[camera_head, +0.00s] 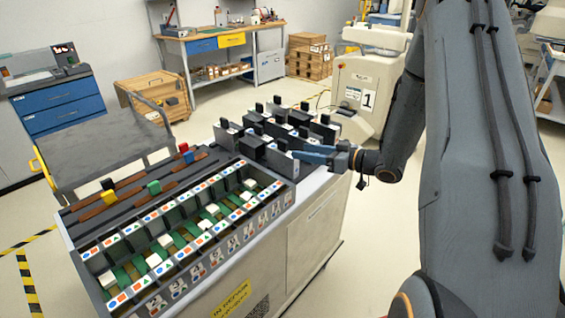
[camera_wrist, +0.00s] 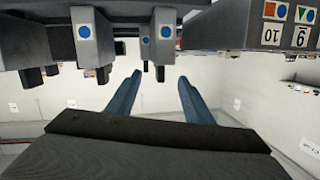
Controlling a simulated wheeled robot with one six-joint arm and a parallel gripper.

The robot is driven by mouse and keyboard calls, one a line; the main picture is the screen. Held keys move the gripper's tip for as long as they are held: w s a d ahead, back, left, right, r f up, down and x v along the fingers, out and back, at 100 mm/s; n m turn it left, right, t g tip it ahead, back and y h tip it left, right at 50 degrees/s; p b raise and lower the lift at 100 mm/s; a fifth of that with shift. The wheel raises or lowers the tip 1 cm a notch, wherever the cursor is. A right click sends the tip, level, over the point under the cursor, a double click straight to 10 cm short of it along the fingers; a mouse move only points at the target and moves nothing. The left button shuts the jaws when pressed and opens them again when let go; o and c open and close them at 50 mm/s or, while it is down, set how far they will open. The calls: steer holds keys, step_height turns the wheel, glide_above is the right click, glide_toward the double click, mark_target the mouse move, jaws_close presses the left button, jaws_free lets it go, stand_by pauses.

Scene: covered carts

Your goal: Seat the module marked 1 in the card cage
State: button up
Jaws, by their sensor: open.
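The card cage (camera_head: 222,250) lies along the front of the cart, with slots, green boards and white blocks inside and symbol labels along its rim. Its corner shows at the upper right of the wrist view (camera_wrist: 268,36), with labels 9 and 10. Several dark modules with grey faces and top tabs (camera_head: 282,160) stand behind the cage's right end. In the wrist view, two faces with blue dots (camera_wrist: 85,32) and (camera_wrist: 165,28) show. I cannot read a 1 on any module. My gripper (camera_head: 312,155) is open and empty beside the nearest modules; its fingers (camera_wrist: 159,76) point toward them.
A grey machine (camera_head: 368,75) marked 1 stands behind the cart. A wooden crate (camera_head: 155,95) and blue drawers (camera_head: 60,105) are farther left.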

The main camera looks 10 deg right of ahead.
mark_target(283, 159)
steer(key=f+t, duration=0.1)
steer(key=f, duration=0.1)
steer(key=a+f+t, duration=0.1)
steer(key=f, duration=0.1)
steer(key=a+f+t+b, duration=0.1)
steer(key=f, duration=0.1)
steer(key=shift+w+h, duration=0.15)
steer(key=shift+h, duration=0.25)
steer(key=shift+p+x, duration=1.3)
steer(key=shift+x, duration=2.6)
steer(key=shift+d, duration=0.15)
jaws_close()
